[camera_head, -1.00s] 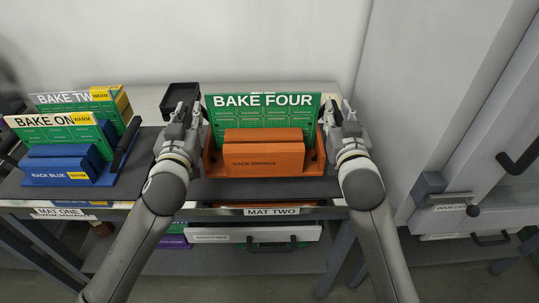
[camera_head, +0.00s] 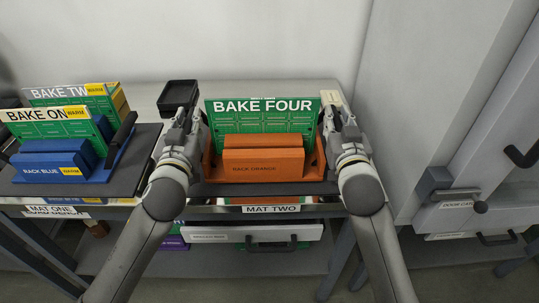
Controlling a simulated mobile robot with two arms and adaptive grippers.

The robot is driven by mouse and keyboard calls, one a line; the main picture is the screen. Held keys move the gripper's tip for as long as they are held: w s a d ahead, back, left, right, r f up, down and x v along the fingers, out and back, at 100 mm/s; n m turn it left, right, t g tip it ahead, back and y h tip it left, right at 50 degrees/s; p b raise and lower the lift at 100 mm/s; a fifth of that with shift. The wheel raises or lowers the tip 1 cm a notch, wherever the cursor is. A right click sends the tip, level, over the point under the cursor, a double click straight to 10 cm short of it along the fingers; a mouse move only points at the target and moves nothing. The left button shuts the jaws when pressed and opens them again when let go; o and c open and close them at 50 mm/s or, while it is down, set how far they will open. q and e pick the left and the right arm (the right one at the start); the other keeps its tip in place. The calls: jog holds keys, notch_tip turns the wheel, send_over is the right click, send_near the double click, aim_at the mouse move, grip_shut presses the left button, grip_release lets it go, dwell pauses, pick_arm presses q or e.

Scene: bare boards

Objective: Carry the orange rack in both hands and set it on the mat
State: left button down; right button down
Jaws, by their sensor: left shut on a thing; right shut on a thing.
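The orange rack (camera_head: 262,160), labelled RACK ORANGE, is upright with a green BAKE FOUR board (camera_head: 262,115) standing in its back. My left gripper (camera_head: 195,122) is shut on the rack's left end. My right gripper (camera_head: 330,118) is shut on its right end. The rack is level, over the dark mat (camera_head: 255,189) behind the MAT TWO label (camera_head: 271,209). A strip of the mat shows along its front. I cannot tell whether the rack's underside touches the mat, as the rack hides most of it.
A blue rack (camera_head: 55,165) with BAKE ONE stands on another dark mat (camera_head: 125,180) at the left, with a BAKE TWO board (camera_head: 65,95) behind. A small black tray (camera_head: 178,94) lies at the back. A grey cabinet (camera_head: 465,150) stands to the right.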

pick_arm(q)
jog(key=shift+a+f+b, duration=0.15)
jog(key=shift+f+b, duration=0.45)
jog(key=shift+f, duration=0.05)
pick_arm(e)
jog(key=shift+d+f, duration=0.15)
jog(key=shift+f, duration=0.5)
pick_arm(q)
jog(key=c, duration=1.3)
grip_release()
pick_arm(e)
jog(key=c, duration=1.3)
grip_release()
pick_arm(q)
jog(key=shift+o, duration=0.2)
pick_arm(e)
jog(key=shift+o, duration=0.2)
pick_arm(q)
jog(key=s, duration=1.2)
pick_arm(e)
jog(key=shift+s, duration=0.15)
jog(key=s, duration=1.2)
jog(key=shift+w, duration=0.1)
